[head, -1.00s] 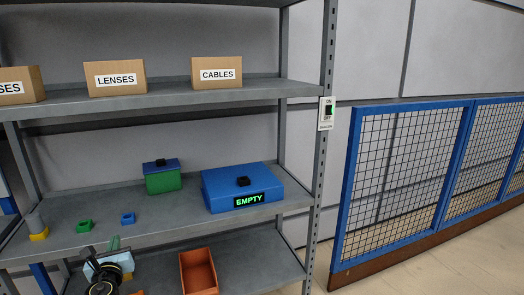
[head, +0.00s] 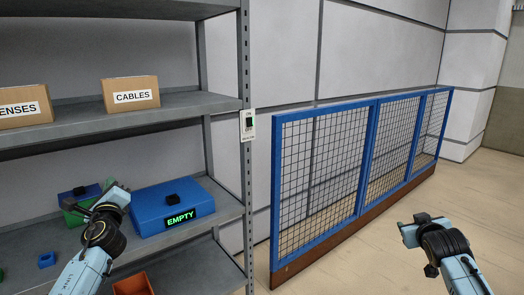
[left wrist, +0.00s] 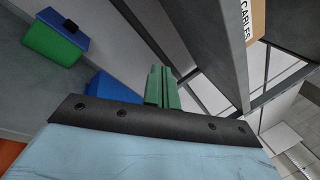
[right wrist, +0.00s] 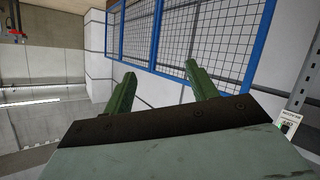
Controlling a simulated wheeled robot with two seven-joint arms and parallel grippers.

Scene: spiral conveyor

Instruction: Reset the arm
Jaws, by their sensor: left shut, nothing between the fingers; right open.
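My left gripper (head: 110,187) is raised in front of the shelf, between the green box and the blue box in the picture. In the left wrist view its green fingers (left wrist: 162,85) are together with nothing between them. My right gripper (head: 413,222) is over open floor at the right, in front of the mesh fence. In the right wrist view its fingers (right wrist: 157,88) stand wide apart and empty.
The shelf rack (head: 247,190) holds a blue box (head: 150,210) marked EMPTY, a green box with blue lid (head: 75,216), a small blue piece (head: 46,260), a CABLES carton (head: 131,95) and an orange bin (head: 133,285). A switch (head: 248,124) is on the post. A blue fence (head: 365,150) stands right; floor before it is clear.

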